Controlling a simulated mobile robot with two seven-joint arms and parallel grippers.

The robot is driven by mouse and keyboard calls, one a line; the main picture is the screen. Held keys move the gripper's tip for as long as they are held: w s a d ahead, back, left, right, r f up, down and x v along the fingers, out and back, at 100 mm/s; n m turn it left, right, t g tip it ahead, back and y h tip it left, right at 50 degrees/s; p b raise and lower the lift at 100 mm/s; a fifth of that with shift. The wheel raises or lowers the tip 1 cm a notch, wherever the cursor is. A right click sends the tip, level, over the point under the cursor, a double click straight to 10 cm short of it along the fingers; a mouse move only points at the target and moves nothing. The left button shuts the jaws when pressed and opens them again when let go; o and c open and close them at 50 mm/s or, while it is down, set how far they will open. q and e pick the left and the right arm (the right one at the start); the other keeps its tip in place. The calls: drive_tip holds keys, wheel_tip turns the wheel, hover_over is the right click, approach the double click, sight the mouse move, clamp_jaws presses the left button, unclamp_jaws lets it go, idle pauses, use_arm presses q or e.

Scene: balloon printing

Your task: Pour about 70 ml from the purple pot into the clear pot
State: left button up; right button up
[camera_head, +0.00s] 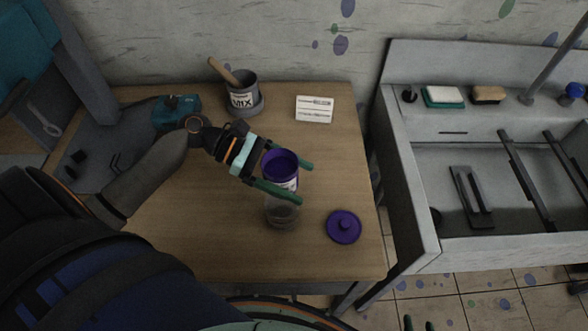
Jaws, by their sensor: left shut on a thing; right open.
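The purple pot (281,165) has an open top, a purple inside and a pale label low on its side. My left gripper (306,183) is shut on it, with green fingers on either side. The pot looks close to upright; I cannot tell if it is lifted off the table. The clear pot (282,213) stands on the wooden table just in front of it, partly hidden by a finger. Its fill level is unclear. My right gripper (419,325) is open and empty at the bottom edge, with only its green fingertips showing.
A purple lid (343,227) lies right of the clear pot on the table (210,235). A grey "MIX" pot (242,97) with a wooden handle and a white card (314,109) stand at the back. A sink (410,185) adjoins on the right.

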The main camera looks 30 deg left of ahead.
use_arm(q)
drive_tip(key=shift+w+a+f+m+b, duration=0.1)
drive_tip(key=shift+a+m+b, duration=0.05)
drive_tip(key=shift+m+b, duration=0.2)
drive_tip(key=m+b, duration=0.1)
drive_tip(key=b, duration=0.2)
drive_tip(key=w+t+y+b, duration=0.1)
drive_tip(key=b, duration=0.2)
drive_tip(key=shift+a+m+t+y, duration=0.25)
drive_tip(key=shift+m+t+y, duration=0.05)
drive_tip(key=shift+m, duration=0.05)
drive_tip(key=shift+r, duration=0.4)
drive_tip(key=shift+r+p, duration=0.1)
drive_tip(key=shift+p, duration=0.7)
drive_tip(key=shift+a, duration=0.1)
drive_tip(key=shift+w+m+t+y+p, duration=0.1)
drive_tip(key=shift+m+t+y+p, duration=0.25)
drive_tip(key=shift+p, duration=0.2)
drive_tip(key=shift+m+t+p, duration=0.25)
drive_tip(key=shift+m+p, duration=0.1)
drive_tip(key=shift+p, duration=0.1)
